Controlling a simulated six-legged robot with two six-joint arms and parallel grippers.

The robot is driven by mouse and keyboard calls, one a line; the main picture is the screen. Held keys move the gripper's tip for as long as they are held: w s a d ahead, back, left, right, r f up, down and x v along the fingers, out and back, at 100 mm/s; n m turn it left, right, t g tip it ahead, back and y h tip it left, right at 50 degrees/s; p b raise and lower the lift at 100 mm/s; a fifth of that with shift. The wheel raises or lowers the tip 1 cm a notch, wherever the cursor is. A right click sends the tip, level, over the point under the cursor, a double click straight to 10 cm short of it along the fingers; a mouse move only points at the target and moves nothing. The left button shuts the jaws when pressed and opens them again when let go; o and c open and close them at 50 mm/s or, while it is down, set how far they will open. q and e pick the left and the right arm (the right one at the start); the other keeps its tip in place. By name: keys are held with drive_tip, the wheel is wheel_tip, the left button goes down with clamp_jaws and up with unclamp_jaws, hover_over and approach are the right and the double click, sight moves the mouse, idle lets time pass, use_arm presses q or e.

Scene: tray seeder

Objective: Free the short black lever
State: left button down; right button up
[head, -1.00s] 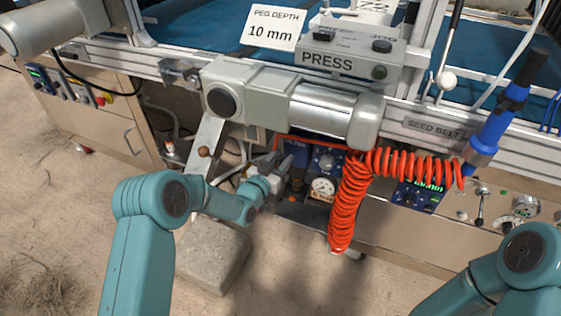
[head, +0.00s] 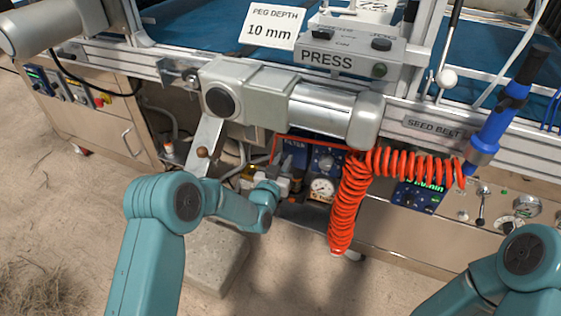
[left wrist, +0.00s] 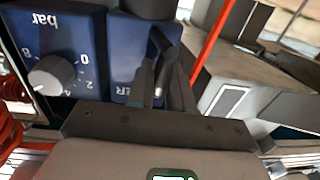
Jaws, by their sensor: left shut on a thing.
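My left gripper (head: 284,184) is low under the machine, by the blue filter unit (head: 295,152); my forearm partly hides it in the head view. In the left wrist view, its two dark fingers (left wrist: 163,64) are shut in front of the blue filter block (left wrist: 124,62). Between them is a narrow dark piece, which looks like the short black lever (left wrist: 161,44); its ends and mount are hard to make out. In the head view I cannot pick the lever out. My right arm shows only at the lower right; its gripper is outside the picture.
A blue regulator (left wrist: 60,45) with a grey knob is beside the filter block. A round gauge (head: 322,189) and a red coiled hose (head: 347,205) hang close to the right. A metal bar with a brown knob (head: 202,152) is at left. A stone block (head: 215,260) lies below.

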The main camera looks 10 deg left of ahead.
use_arm(q)
drive_tip(key=shift+s+d+n+y+b, duration=0.15)
drive_tip(key=shift+d+n+y, duration=0.3)
drive_tip(key=shift+n+y, duration=0.5)
drive_tip(key=shift+s+d+n+y+b, duration=0.15)
drive_tip(key=shift+d+n+y, duration=0.3)
drive_tip(key=shift+y, duration=0.95)
drive_tip(key=shift+s+d+n+y+b, duration=0.15)
drive_tip(key=shift+d+n+y, duration=0.25)
drive_tip(key=shift+n+y, duration=0.6)
use_arm(e)
drive_tip(key=shift+w+d+f, duration=0.1)
drive_tip(key=shift+w+f, duration=0.35)
drive_tip(key=shift+f, duration=0.2)
use_arm(q)
drive_tip(key=shift+y, duration=0.25)
drive_tip(key=c, duration=1.1)
unclamp_jaws()
